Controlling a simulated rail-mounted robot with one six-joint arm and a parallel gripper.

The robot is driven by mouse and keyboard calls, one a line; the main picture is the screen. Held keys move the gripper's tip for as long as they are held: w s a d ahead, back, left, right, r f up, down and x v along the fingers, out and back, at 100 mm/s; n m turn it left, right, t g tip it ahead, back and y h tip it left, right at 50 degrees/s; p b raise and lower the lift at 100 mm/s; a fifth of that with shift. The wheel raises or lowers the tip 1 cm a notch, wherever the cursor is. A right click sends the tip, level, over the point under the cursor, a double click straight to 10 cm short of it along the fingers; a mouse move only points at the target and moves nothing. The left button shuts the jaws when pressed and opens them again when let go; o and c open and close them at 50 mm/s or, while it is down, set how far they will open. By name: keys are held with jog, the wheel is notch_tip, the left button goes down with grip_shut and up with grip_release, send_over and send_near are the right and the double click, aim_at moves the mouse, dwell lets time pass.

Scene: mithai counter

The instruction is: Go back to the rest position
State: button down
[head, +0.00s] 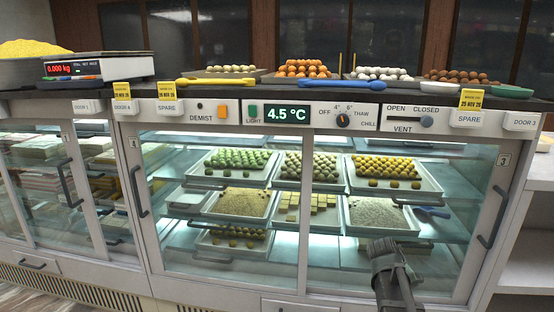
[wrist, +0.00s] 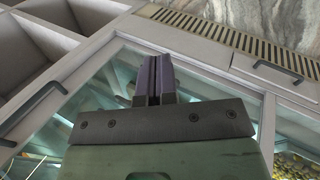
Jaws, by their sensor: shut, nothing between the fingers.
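My gripper (head: 386,252) is at the lower right of the head view, in front of the glass of the sweets counter (head: 470,265). It is shut and empty. In the wrist view its two dark fingers (wrist: 154,80) lie side by side, with the counter's glass and frame behind them. I cannot tell from these views how far the gripper is from the glass.
The counter's front has door handles (head: 496,218) that stick out, and a control panel (head: 300,114) above. Open shelves (head: 530,225) stand at the right.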

jog(key=s+a+f+y, duration=0.1)
jog(key=s+a+y, duration=0.1)
jog(key=s+a, duration=0.35)
jog(key=s+a+y, duration=0.2)
jog(key=a, duration=0.6)
jog(key=s+a+f+y, duration=0.1)
jog(key=s+a+y, duration=0.1)
jog(key=s+a, duration=0.35)
notch_tip(320, 180, up, 26)
jog(key=w+a+p, duration=0.1)
jog(key=w+p, duration=0.1)
jog(key=p, duration=2.4)
jog(key=shift+w, duration=0.15)
dwell(2.3)
